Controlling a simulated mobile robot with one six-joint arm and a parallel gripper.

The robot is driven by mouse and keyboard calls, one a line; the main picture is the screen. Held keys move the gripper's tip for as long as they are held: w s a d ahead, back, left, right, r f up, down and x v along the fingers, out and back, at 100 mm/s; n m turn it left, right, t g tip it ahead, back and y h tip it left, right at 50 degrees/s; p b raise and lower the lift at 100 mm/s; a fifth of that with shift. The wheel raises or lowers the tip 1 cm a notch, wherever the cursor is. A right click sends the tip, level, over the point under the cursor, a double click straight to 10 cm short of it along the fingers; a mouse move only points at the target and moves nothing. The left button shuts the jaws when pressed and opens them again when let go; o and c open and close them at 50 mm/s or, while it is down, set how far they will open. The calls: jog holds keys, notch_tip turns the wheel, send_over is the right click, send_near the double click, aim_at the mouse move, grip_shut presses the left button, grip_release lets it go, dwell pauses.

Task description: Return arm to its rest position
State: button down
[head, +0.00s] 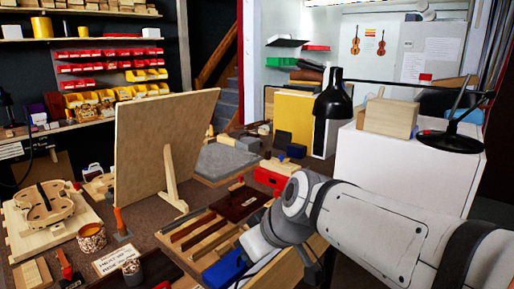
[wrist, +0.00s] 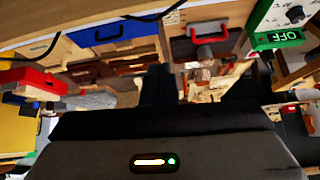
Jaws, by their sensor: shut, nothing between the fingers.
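My arm (head: 370,232) reaches in from the lower right in the head view, over the front right of the bench. Its wrist end (head: 292,208) is bent downward near the wooden strips, and the fingertips cannot be made out there. In the wrist view the dark fingers of my gripper (wrist: 158,84) show above the dark gripper body (wrist: 165,145). They are together, with nothing between them. The wrist picture looks tilted or upside down, with the bench and its objects beyond the fingers.
A large board on a stand (head: 155,145) rises left of my arm. A white cabinet (head: 400,165) with a wooden block (head: 390,117) and black lamp (head: 333,100) stands behind it. A red box (head: 270,178) and a blue case (head: 225,268) lie close by. Dark strips (head: 195,228) cover the bench between.

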jog(key=s+d+r+m+g+h+p, duration=0.1)
jog(key=s+d+m+h+p, duration=0.1)
jog(key=s+d+m+p, duration=0.2)
jog(key=s+d+r+m+g+h+p, duration=0.1)
jog(key=s+d+m+h+p, duration=0.2)
jog(key=d+p, duration=0.5)
jog(key=s+d+m, duration=0.1)
jog(key=s+d, duration=0.1)
jog(key=d, duration=0.2)
jog(key=shift+r+m, duration=0.2)
jog(key=shift+m, duration=0.2)
jog(key=shift+d, duration=0.1)
